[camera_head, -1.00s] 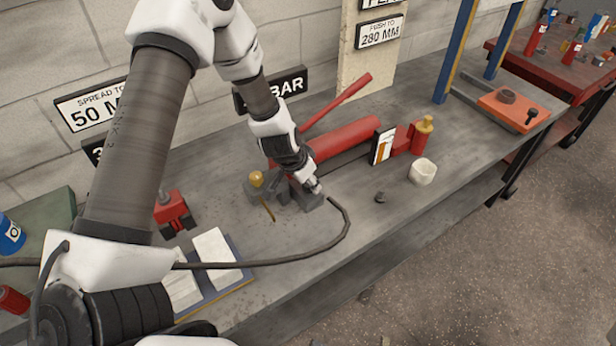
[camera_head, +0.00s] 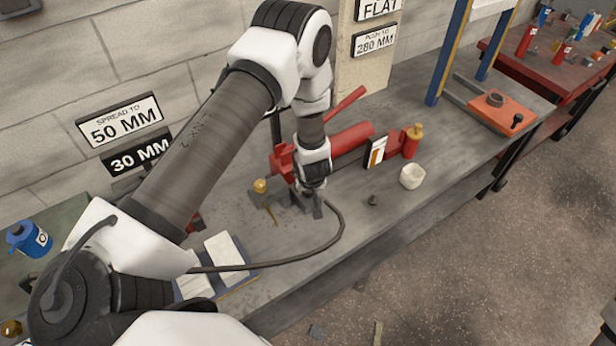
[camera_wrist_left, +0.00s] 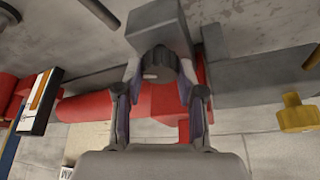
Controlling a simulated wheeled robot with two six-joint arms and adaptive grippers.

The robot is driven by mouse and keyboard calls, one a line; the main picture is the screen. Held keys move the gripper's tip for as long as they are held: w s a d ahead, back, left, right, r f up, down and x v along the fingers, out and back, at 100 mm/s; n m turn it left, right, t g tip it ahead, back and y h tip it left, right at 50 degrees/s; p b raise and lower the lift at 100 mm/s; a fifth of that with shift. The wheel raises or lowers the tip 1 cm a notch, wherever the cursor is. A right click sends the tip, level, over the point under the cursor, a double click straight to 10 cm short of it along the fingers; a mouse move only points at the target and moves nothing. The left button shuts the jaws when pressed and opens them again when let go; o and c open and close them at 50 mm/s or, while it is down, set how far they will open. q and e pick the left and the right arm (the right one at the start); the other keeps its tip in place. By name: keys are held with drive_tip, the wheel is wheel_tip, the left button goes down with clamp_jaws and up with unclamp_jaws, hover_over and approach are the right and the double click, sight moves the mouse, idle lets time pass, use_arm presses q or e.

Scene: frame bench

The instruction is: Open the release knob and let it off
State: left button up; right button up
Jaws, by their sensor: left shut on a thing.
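The release knob (camera_wrist_left: 158,63) is a dark, ribbed round knob on a grey block (camera_wrist_left: 160,22) at the end of the red pump. My left gripper (camera_wrist_left: 157,75) is shut on the knob, a finger on each side of it in the left wrist view. In the head view my left gripper (camera_head: 316,208) points down at the pump's near end and hides the knob. The red pump cylinder (camera_head: 345,142) lies behind it, with its red lever (camera_head: 345,104) slanting up to the right. My right gripper is not in view.
A black hose (camera_head: 337,228) curves across the bench from the pump's end. A brass knob (camera_head: 260,186) stands just left of the gripper. A white cup (camera_head: 411,176), a small dark part (camera_head: 372,200) and a label plate (camera_head: 377,152) are to the right. The bench front is fairly clear.

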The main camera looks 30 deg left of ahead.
use_arm(q)
drive_tip(key=shift+w+n+g+y+p, duration=0.1)
drive_tip(key=shift+n+g+y+p, duration=0.2)
drive_tip(key=shift+n+p, duration=0.85)
drive_tip(key=o, duration=1.1)
drive_tip(key=shift+o, duration=0.2)
drive_tip(key=shift+r, duration=0.1)
drive_tip(key=v, duration=1.2)
drive_tip(key=shift+w, duration=0.1)
